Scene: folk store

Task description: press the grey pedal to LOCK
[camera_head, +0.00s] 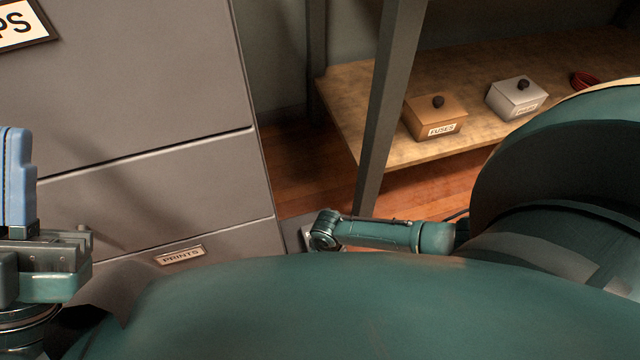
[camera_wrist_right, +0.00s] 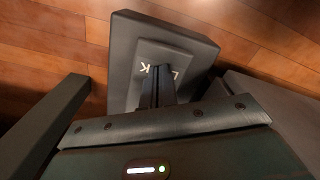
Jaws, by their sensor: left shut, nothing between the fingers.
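The grey pedal (camera_wrist_right: 200,60) shows in the right wrist view as a slab standing above the wood floor. Its raised plate carries white lettering, of which an L and a K show; the rest is covered by my fingers. My right gripper (camera_wrist_right: 158,78) has its dark fingers together, with the tips over the plate's lettering. I cannot tell whether they touch it. In the head view my right arm (camera_head: 375,234) reaches down beside the cabinet, and its fingers are hidden. My left gripper (camera_head: 14,180), with blue fingers, is shut and empty at the left edge, away from the pedal.
A grey drawer cabinet (camera_head: 150,125) with a PRINTS label (camera_head: 180,255) stands left. A dark post (camera_head: 388,100) and low wooden shelf (camera_head: 345,110) stand right. The shelf holds a FUSES box (camera_head: 425,117), a pale box (camera_head: 512,98) and a red item (camera_head: 584,80).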

